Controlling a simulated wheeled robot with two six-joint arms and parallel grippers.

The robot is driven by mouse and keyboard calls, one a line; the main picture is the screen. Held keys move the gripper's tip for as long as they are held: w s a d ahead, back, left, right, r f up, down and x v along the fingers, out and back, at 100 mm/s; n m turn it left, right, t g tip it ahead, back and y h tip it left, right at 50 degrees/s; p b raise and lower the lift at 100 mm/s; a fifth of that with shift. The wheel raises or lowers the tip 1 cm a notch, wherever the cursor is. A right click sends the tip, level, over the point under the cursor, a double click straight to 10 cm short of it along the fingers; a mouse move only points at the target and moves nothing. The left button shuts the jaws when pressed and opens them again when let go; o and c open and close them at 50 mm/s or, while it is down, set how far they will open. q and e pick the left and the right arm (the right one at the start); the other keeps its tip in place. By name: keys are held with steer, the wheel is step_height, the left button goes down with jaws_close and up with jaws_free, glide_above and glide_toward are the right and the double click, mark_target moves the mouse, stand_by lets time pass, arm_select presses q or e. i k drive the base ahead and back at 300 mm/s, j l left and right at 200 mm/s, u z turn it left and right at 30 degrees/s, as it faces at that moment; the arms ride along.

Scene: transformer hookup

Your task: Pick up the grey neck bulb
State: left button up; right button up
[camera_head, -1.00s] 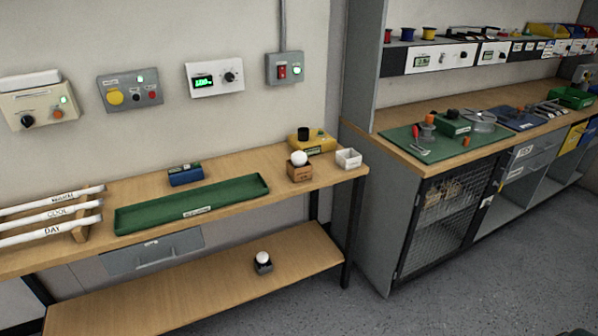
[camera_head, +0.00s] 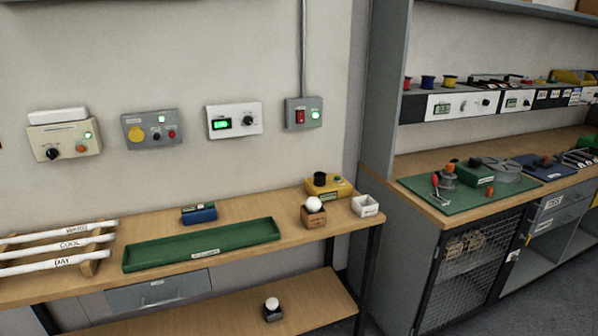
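Two round white bulbs are in view. One bulb (camera_head: 313,204) sits upright in a brown wooden block (camera_head: 313,218) on the bench top, towards its right end. The other bulb (camera_head: 271,303) sits in a small dark grey holder (camera_head: 272,315) on the lower shelf. Both necks are hidden or too small to see, so I cannot tell which bulb has the grey neck. Neither of my grippers is in view.
The wooden bench (camera_head: 240,233) carries a green tray (camera_head: 200,245), a blue box (camera_head: 199,215), a yellow tester (camera_head: 330,187), a white box (camera_head: 365,206) and a rack of labelled tubes (camera_head: 60,250). A workbench with a green mat (camera_head: 470,205) stands right.

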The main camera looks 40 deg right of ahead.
mark_target(313, 204)
steer(key=l+u, duration=0.1)
steer(key=l, duration=0.3)
steer(key=k+l+u, duration=0.1)
steer(key=l, duration=0.3)
steer(key=k+l+u, duration=0.1)
steer(key=l, duration=0.3)
steer(key=l+u, duration=0.1)
steer(key=l, duration=0.3)
steer(key=k+l+u, duration=0.1)
steer(key=l, duration=0.25)
steer(key=k+l+u, duration=0.1)
steer(key=l, duration=0.25)
steer(key=k, duration=0.1)
